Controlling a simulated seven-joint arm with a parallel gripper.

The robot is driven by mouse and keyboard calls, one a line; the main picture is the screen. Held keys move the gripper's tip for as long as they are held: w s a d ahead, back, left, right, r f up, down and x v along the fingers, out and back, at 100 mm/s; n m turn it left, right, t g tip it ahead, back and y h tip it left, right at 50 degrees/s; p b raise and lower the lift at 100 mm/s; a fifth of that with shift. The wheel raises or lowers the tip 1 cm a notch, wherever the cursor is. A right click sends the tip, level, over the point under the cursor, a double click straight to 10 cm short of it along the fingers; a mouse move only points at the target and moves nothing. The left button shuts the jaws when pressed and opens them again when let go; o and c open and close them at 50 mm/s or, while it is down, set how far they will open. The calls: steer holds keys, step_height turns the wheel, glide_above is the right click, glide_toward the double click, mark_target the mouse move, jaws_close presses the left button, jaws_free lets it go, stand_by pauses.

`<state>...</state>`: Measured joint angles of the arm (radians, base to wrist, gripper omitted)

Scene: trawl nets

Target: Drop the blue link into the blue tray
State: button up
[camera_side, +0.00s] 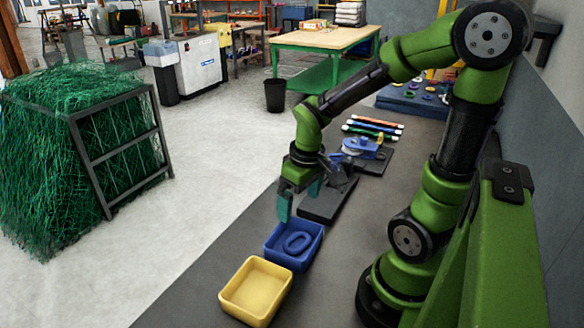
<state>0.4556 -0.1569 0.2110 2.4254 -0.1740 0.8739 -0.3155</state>
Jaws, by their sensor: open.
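The blue tray (270,256) stands on the dark work surface, left of my arm's base. The blue link (297,243), an oval ring, lies flat inside the blue tray. My gripper (299,203) is above and just behind the tray, pointing down, with its teal fingers apart and nothing between them. The gripper and the link are apart.
An empty yellow tray (254,290) stands in front of the blue tray, close to it. Behind my gripper are a dark plate (322,208), a blue device (362,147) and several coloured rods (374,131). A net-filled rack (121,150) stands on the floor at left.

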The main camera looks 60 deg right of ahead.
step_height(320, 180, up, 15)
steer(key=s, duration=0.1)
steer(key=shift+s+a+r, duration=0.15)
steer(key=shift+s+a, duration=0.05)
steer(key=shift+s, duration=0.2)
steer(key=a+f+m+t+y, duration=0.1)
steer(key=a+f+t+y, duration=0.1)
steer(key=a+t, duration=0.3)
steer(key=a, duration=0.3)
steer(key=shift+a+f+m+t, duration=0.35)
steer(key=shift+m+t, duration=0.05)
